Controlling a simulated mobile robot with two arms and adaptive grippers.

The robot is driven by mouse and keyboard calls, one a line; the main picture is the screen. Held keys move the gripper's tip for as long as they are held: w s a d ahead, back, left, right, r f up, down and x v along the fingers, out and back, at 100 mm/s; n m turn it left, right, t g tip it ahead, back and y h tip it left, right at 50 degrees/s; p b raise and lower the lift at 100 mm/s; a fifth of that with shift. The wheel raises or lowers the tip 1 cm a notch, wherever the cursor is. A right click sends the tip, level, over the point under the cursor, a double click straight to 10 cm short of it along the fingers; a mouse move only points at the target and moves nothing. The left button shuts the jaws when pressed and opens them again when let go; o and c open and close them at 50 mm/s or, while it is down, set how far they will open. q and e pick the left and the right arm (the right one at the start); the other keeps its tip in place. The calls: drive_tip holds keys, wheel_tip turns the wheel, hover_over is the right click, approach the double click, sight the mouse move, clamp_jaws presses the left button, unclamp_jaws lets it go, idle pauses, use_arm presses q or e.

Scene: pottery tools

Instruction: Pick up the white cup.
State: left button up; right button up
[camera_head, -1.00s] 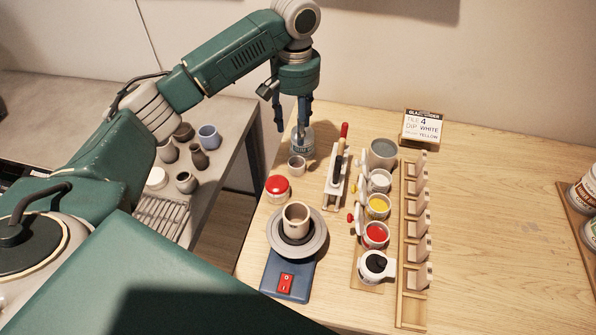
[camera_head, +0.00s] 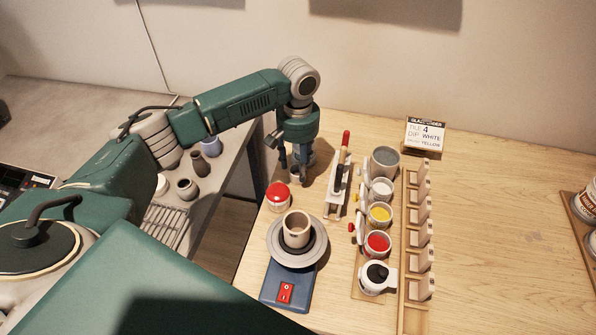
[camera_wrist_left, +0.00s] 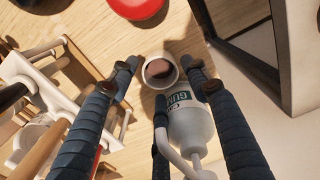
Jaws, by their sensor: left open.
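A small white cup (camera_wrist_left: 161,72) with a brownish inside shows in the left wrist view, upright on the wooden table. In the head view it is hidden behind my left gripper (camera_head: 293,174). That gripper points down over it, and in the left wrist view its open fingers (camera_wrist_left: 160,80) stand on either side of the cup, with nothing held. I cannot tell whether they touch it. A white bottle labelled "GUM" (camera_wrist_left: 190,126) is close beside the cup, near the fingers. My right gripper does not show.
A red-lidded jar (camera_head: 278,196) and a pottery wheel (camera_head: 273,250) bearing a beige cup (camera_head: 297,229) stand nearer. To the right are a tool rack (camera_head: 337,190), glaze pots (camera_head: 379,214) and a wooden tile rack (camera_head: 414,317). The table's right middle is clear.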

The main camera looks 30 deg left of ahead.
sight(298, 174)
use_arm(q)
drive_tip(key=shift+f, duration=1.15)
drive_tip(key=c, duration=0.9)
drive_tip(key=shift+c, duration=0.2)
